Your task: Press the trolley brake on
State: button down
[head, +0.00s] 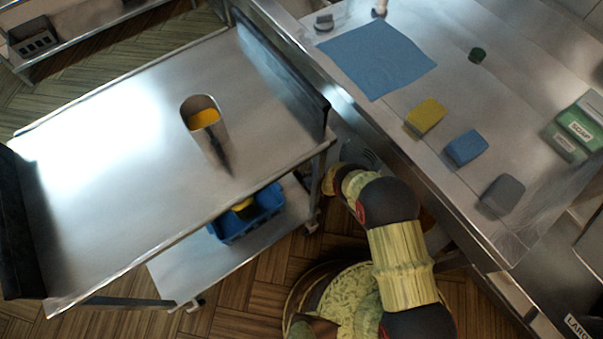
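The steel trolley (120,150) stands on the left, with a flat upper deck and a lower shelf (190,270). One caster (312,226) shows at its right corner, near my arm, and another (196,304) at its lower front corner. The brake pedal is too small to make out, so I cannot tell its position. My arm rises from the bottom centre, and its far end bends down between the trolley's right end and the counter. My gripper is hidden beyond the wrist there.
The steel counter (450,60) at right holds a blue cloth (375,58), sponges and boxes.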

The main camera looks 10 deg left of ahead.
jog(key=shift+w+d+f+g+y, duration=0.1)
jog(key=shift+f+g+y, duration=0.1)
jog(key=shift+f, duration=0.55)
jog(key=shift+d+f+g+y, duration=0.1)
jog(key=shift+f+g+y, duration=0.1)
jog(key=shift+f, duration=0.5)
